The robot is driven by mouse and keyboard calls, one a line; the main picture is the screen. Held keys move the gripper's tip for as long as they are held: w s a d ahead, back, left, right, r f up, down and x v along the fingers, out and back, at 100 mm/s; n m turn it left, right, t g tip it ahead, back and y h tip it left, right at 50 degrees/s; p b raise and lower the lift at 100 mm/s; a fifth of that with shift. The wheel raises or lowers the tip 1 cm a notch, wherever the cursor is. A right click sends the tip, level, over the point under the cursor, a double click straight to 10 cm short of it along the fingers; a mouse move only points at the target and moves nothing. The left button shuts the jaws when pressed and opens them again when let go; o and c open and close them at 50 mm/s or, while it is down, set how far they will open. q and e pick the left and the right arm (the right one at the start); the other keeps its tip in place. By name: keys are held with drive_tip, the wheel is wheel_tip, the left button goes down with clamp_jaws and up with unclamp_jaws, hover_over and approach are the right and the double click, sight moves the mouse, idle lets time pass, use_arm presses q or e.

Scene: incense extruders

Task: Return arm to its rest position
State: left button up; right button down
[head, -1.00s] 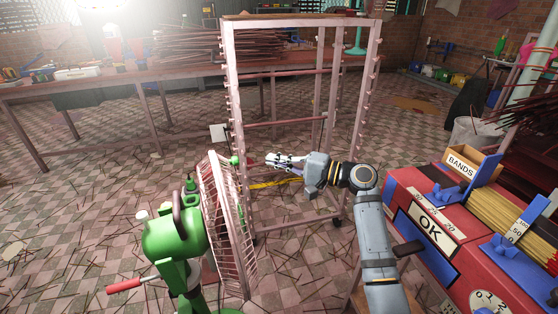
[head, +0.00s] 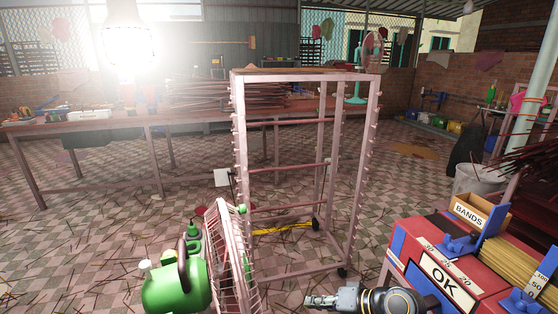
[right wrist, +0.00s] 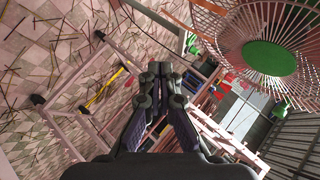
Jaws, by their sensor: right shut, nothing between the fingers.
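My right gripper (head: 322,300) is low at the bottom edge of the head view, shut and empty. It points left, between the green fan (head: 180,288) and the red bench (head: 462,270). In the right wrist view its fingers (right wrist: 160,72) are together with nothing between them. The fan's pink wire cage and green hub (right wrist: 270,58) fill the upper right of that view. The tall pink rack (head: 240,180) stands behind the gripper in the head view, apart from it. My left gripper is not in view.
The red bench at the right carries a wooden BANDS box (head: 475,210), blue fixtures and yellow sticks. A long table (head: 60,124) stands at the back left. Loose sticks litter the tiled floor. Open floor lies left of the rack.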

drive_tip(key=s+d+f+n+g+h, duration=0.1)
drive_tip(key=s+d+f+n+h, duration=0.1)
drive_tip(key=s+d+f+h, duration=0.6)
drive_tip(key=s+d+f+n+g+h, duration=0.15)
drive_tip(key=s+d, duration=0.45)
drive_tip(key=s, duration=0.6)
wheel_tip(320, 180, down, 18)
drive_tip(key=d+r+g, duration=0.1)
drive_tip(key=s+d+f+m+g, duration=0.1)
drive_tip(key=s+f, duration=0.3)
drive_tip(key=f, duration=0.5)
drive_tip(key=s+d+f, duration=0.1)
drive_tip(key=s+f, duration=0.3)
drive_tip(key=f, duration=0.4)
use_arm(q)
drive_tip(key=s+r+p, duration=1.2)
drive_tip(key=p, duration=0.8)
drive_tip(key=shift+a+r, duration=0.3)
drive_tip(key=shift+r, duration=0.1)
use_arm(e)
drive_tip(key=s+r, duration=1.1)
drive_tip(key=s, duration=0.1)
drive_tip(key=shift+s+d+r, duration=0.2)
drive_tip(key=shift+d+r, duration=0.05)
drive_tip(key=shift+d, duration=0.05)
drive_tip(key=shift+g+h, duration=0.25)
